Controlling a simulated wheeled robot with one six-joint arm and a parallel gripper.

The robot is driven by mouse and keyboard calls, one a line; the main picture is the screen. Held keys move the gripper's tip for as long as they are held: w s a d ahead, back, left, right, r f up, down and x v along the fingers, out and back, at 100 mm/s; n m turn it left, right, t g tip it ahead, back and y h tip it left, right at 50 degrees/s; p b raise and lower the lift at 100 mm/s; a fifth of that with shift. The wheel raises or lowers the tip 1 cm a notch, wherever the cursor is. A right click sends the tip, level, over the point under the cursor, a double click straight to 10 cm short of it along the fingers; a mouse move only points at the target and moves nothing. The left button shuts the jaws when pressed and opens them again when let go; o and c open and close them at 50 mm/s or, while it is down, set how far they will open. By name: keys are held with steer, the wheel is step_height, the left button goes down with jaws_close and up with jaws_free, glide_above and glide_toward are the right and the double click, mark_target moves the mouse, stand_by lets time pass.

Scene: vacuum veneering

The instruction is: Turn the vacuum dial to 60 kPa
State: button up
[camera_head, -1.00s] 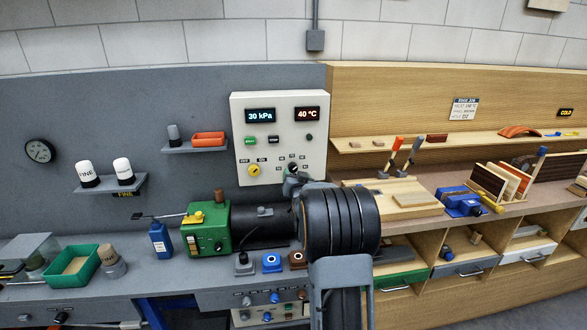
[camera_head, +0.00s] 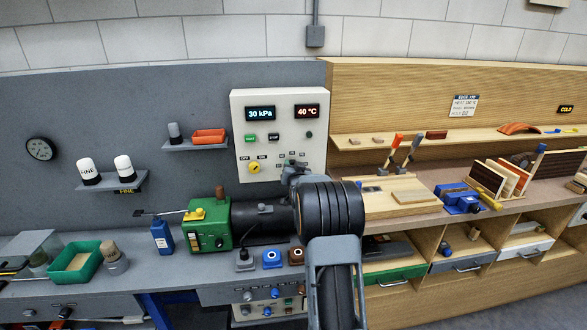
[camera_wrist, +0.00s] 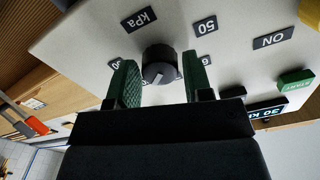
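The vacuum dial (camera_wrist: 160,73) is a dark round knob on the white control panel (camera_head: 238,112). In the wrist view it sits between the two green finger pads of my gripper (camera_wrist: 158,58), which is open, with a narrow gap on each side. In the head view my wrist covers the dial. The pressure display (camera_head: 260,114) reads 30 kPa.
The panel also carries a 40 °C display (camera_head: 307,111), a green button (camera_head: 250,139) and a yellow selector (camera_head: 254,167). A green machine (camera_head: 208,232) stands on the bench below. A small shelf with an orange tray (camera_head: 208,136) is left of the panel.

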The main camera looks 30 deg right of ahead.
steer(key=c, duration=0.6)
steer(key=shift+o, duration=0.2)
steer(key=shift+f, duration=0.1)
steer(key=shift+b, duration=0.55)
steer(key=n+b, duration=1.9)
steer(key=b, duration=0.1)
steer(key=shift+n+b, duration=0.3)
steer(key=shift+b, duration=0.05)
steer(key=o, duration=0.9)
